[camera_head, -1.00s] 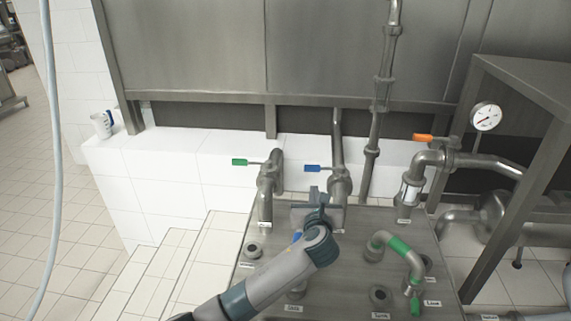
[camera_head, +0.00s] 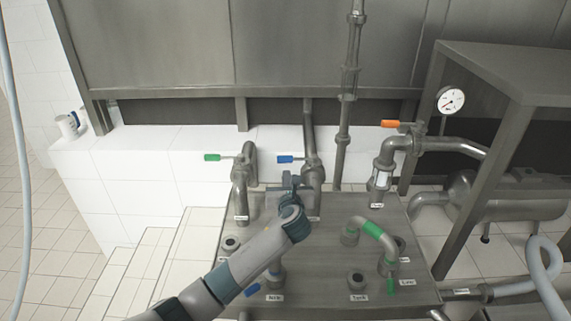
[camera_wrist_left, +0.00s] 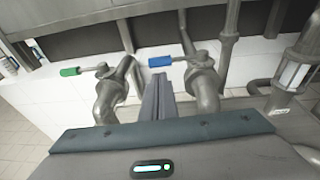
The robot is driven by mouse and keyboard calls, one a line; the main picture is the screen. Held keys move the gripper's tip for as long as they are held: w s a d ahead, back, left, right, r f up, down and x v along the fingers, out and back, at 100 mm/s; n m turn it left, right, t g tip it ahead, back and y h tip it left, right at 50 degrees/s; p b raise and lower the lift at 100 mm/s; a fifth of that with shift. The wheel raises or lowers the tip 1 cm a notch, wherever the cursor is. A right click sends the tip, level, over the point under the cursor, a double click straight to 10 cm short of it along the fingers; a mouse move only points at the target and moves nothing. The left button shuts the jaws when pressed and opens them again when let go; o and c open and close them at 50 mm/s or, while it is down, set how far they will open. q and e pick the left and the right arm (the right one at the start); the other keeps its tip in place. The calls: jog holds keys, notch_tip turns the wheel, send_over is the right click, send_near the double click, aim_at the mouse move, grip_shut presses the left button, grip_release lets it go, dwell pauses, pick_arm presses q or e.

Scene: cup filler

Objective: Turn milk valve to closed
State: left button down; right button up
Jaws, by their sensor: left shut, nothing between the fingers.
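The valve with a blue handle (camera_head: 285,159) stands on a back pipe above the metal panel; its handle points left, across the pipe. It also shows in the left wrist view (camera_wrist_left: 160,61). My left gripper (camera_head: 288,182) is shut and empty just below and in front of this blue handle, with a small visible gap. Its fingers (camera_wrist_left: 160,98) point up toward the handle in the wrist view. The labels are too small to read surely. My right gripper is out of view.
A green-handled valve (camera_head: 212,157) stands left of the blue one, and an orange-handled valve (camera_head: 390,124) to the right. A green-banded bent pipe (camera_head: 374,230) rises from the metal panel (camera_head: 322,262). A cup (camera_head: 68,126) stands on the white ledge at left.

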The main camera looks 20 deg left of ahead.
aim_at(285, 161)
pick_arm(q)
jog(key=shift+p+x, duration=1)
jog(key=shift+x, duration=3.55)
jog(key=shift+w, duration=0.1)
